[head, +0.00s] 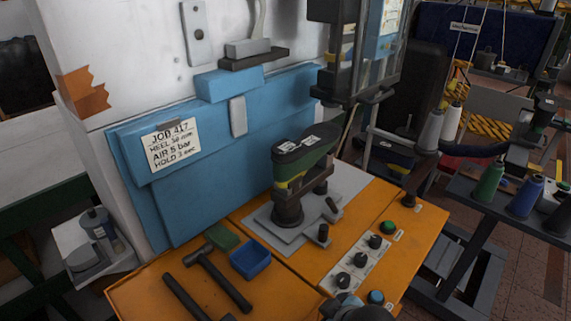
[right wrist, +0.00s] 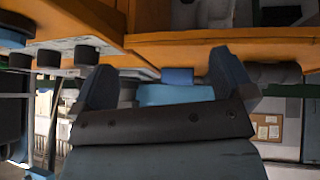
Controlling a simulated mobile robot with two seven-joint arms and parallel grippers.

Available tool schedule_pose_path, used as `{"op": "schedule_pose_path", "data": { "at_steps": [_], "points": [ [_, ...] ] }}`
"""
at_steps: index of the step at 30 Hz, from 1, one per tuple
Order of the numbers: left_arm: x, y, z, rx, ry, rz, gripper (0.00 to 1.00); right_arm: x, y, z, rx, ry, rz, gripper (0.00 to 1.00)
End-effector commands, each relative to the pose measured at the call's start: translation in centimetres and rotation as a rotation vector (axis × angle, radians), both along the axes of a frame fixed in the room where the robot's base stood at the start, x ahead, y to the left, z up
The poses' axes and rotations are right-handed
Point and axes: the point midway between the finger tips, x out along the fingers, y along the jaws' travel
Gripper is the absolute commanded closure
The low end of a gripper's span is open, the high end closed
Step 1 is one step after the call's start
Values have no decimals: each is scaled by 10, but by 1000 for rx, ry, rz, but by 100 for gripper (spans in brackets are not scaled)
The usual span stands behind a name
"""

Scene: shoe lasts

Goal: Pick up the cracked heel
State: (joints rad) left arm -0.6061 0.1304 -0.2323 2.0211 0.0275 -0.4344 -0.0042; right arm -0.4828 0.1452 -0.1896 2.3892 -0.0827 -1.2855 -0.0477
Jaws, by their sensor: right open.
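I cannot make out a cracked heel for certain in either view. In the head view a green shoe last (head: 305,155) with a yellow band stands on a dark post on the grey plate of the orange bench. No crack can be told on it at this size. My right gripper (right wrist: 165,80) shows in the right wrist view with its two dark fingers wide apart and nothing between them. It is near the bench's edge. A dark rounded part at the bottom of the head view seems to be of my right arm. My left gripper is not in view.
The orange bench (head: 155,294) bears a hammer (head: 223,282), a dark bar (head: 183,297), a green block (head: 221,236), a blue tray (head: 250,258) and a panel of black knobs (head: 359,262). A blue machine front (head: 220,150) rises behind. Thread spools (head: 525,196) stand at the right.

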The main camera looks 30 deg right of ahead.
Motion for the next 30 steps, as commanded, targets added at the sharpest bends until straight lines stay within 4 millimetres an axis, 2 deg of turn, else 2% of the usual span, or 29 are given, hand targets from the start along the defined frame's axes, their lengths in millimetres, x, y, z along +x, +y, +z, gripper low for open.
{"op": "schedule_pose_path", "data": {
  "at_steps": [1,5,11,14,17,19,21,24,27,30],
  "points": [
    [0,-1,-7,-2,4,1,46,13,1,4,-24,-45,16,0],
    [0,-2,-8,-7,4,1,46,45,7,26,-86,-176,66,0],
    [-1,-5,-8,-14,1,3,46,102,27,74,-203,-456,175,0],
    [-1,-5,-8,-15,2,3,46,134,45,111,-289,-652,254,0],
    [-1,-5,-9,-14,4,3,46,166,73,162,-411,-911,363,0],
    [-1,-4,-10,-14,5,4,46,182,100,203,-523,-1124,461,0],
    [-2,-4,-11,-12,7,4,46,189,129,242,-647,-1341,566,0],
    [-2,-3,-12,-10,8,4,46,187,173,286,-837,-1642,727,0],
    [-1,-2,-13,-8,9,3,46,175,215,314,-1041,-1928,906,0],
    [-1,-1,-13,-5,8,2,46,159,250,322,-1256,-2192,1111,0]
  ]
}}
